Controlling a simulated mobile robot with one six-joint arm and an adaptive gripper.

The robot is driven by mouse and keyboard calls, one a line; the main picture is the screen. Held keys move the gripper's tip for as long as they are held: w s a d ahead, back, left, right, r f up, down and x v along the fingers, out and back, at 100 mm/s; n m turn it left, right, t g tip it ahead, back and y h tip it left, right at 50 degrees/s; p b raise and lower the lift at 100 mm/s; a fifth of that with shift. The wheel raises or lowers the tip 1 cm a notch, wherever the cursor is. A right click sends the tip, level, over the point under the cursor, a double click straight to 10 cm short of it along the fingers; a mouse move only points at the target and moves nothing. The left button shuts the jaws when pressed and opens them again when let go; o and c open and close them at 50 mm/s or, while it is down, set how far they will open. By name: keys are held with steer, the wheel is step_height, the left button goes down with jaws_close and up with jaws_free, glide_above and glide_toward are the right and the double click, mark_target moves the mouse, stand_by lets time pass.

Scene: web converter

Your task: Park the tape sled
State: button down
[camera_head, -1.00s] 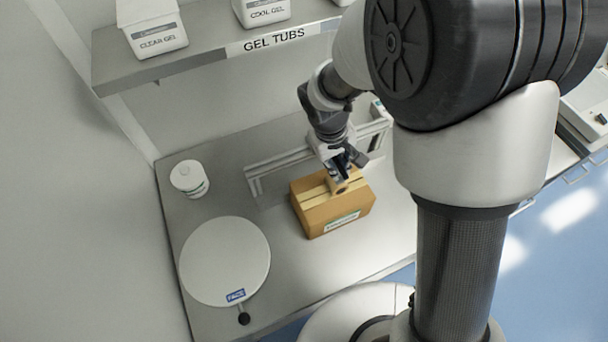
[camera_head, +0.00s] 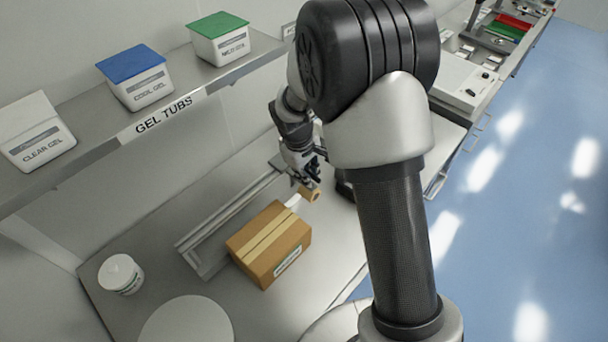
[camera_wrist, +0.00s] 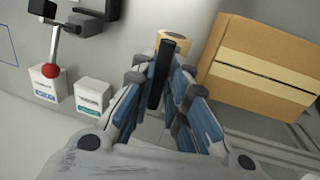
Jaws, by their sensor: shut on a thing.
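My gripper (camera_head: 307,178) is shut on the tape sled (camera_head: 309,194), a small tan roll with a dark bar. It holds the sled beyond the right end of the carton; the height above the bench is unclear. In the wrist view, the sled's black bar (camera_wrist: 164,75) is between my blue-grey fingers, with the tan roll at its far end. The brown carton (camera_head: 270,246) stands on the bench with pale tape along its top. In the wrist view, the carton (camera_wrist: 262,65) is to the right of the sled, apart from it.
A grey rail frame (camera_head: 228,222) runs behind the carton. A white lidded jar (camera_head: 121,273) and a round white plate (camera_head: 188,324) are at the left. A shelf (camera_head: 165,118) of gel tubs hangs above.

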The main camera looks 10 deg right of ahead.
steer(key=shift+w+d+r, duration=0.15)
steer(key=shift+w, duration=0.05)
steer(key=c, duration=1.7)
jaws_free()
steer(key=shift+d, duration=0.2)
steer(key=shift+a, duration=0.1)
steer(key=shift+r, duration=0.25)
steer(key=r, duration=0.3)
steer(key=s+a+r, duration=0.1)
steer(key=r, duration=0.3)
steer(key=a+r, duration=0.1)
steer(key=r, duration=0.3)
steer(key=shift+s, duration=0.15)
